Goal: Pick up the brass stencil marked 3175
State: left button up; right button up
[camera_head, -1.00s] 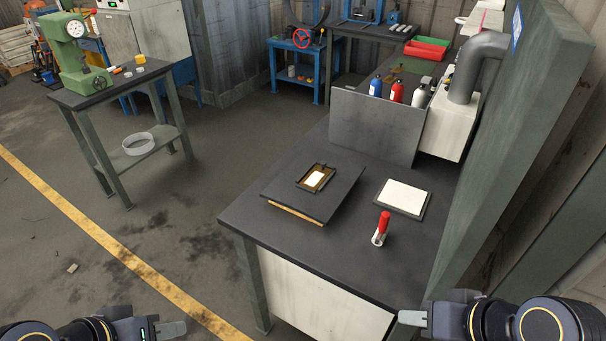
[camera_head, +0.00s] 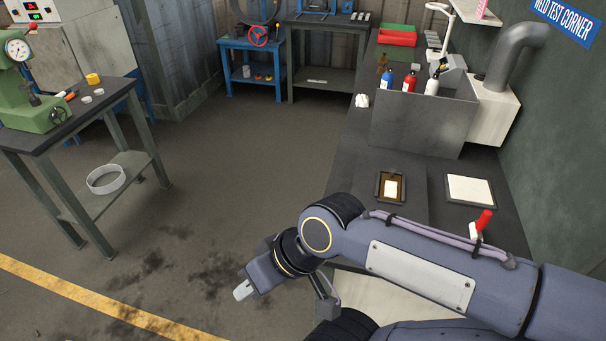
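On the near bench lies a small dark-rimmed, brass-coloured frame with a pale centre (camera_head: 390,187). No marking can be read on it, so I cannot tell whether it is the brass stencil marked 3175. My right arm crosses in front of the bench. Its gripper (camera_head: 243,290) is over the floor left of the bench, well apart from both items, with a pale fingertip showing. I cannot tell whether it is open. My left gripper is not in view.
A pale square plate (camera_head: 470,190) and a red-handled tool (camera_head: 482,221) lie right of the frame. A grey upright panel (camera_head: 420,120) stands behind, with several bottles beyond it. A side table with a green press (camera_head: 30,100) stands left. Open floor lies between.

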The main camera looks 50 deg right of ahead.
aim_at(390, 184)
jog(key=i+j, duration=0.15)
jog(key=i, duration=0.3)
jog(key=i+j+u, duration=0.15)
jog(key=i, duration=0.3)
jog(key=i+l+z, duration=0.1)
jog(key=i+z, duration=0.55)
jog(key=z, duration=0.25)
jog(key=i+j+z, duration=0.15)
jog(key=i+z, duration=0.3)
jog(key=i+l+z, duration=0.2)
jog(key=z, duration=0.25)
jog(key=i+l+z, duration=0.15)
jog(key=z, duration=0.25)
jog(key=i+z, duration=0.25)
jog(key=z, duration=0.2)
jog(key=i+z, duration=0.25)
jog(key=z, duration=0.2)
jog(key=i+z, duration=0.2)
jog(key=z, duration=0.2)
jog(key=i+z, duration=0.2)
jog(key=i, duration=0.15)
